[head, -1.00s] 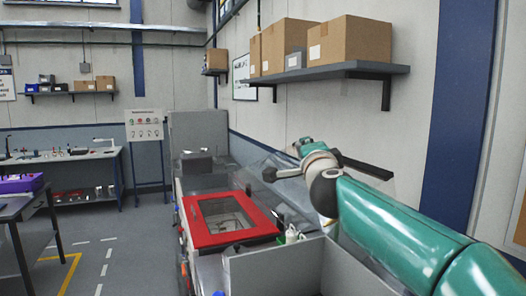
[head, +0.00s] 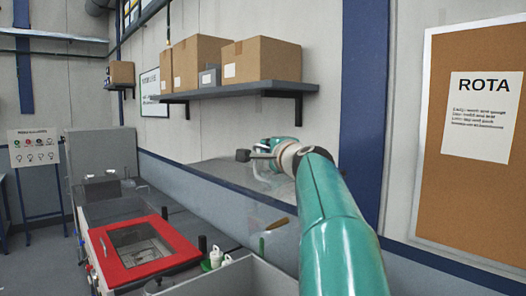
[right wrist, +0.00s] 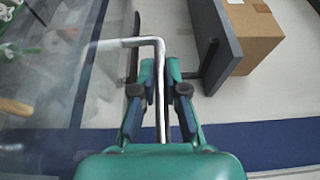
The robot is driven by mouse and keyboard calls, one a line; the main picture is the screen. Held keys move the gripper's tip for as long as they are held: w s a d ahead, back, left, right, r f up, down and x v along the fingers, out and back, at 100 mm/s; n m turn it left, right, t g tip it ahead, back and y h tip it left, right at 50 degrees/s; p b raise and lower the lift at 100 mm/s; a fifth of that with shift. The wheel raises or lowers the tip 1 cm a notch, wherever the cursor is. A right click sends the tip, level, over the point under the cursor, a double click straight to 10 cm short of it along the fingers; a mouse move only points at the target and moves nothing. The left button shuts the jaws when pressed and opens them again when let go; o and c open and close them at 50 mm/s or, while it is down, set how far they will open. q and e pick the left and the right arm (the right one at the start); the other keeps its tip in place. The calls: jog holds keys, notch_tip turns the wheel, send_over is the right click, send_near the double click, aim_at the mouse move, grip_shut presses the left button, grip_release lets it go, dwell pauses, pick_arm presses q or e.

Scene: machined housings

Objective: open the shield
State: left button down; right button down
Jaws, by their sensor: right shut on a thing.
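The shield is a clear sheet over the machine (head: 100,205); in the head view it shows faintly (head: 235,180) below and left of my right gripper (head: 270,150). The sheet also fills the left of the right wrist view (right wrist: 50,100). In that view my right gripper (right wrist: 160,80) is shut on a bent grey metal handle (right wrist: 130,43), whose long leg runs between the fingers. Where the handle joins the sheet is not clear. My left gripper is not in view.
A red-framed window (head: 180,243) lies on the machine. A wall shelf (head: 240,90) with cardboard boxes (head: 265,62) is above and behind my right arm; in the wrist view it is close to the right of the gripper (right wrist: 215,50). A cork board (head: 470,200) hangs at right.

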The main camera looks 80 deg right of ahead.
jog(key=shift+d+f, duration=0.1)
jog(key=shift+f, duration=0.15)
jog(key=c, duration=1.5)
grip_release()
jog(key=shift+c, duration=0.2)
jog(key=o, duration=0.3)
jog(key=shift+s, duration=0.25)
jog(key=shift+o, duration=0.2)
jog(key=shift+w+r, duration=0.1)
jog(key=shift+r, duration=0.05)
jog(key=v, duration=0.9)
jog(key=shift+s+a, duration=0.25)
jog(key=shift+a, duration=0.05)
jog(key=shift+v, duration=1.1)
jog(key=shift+w+a, duration=0.1)
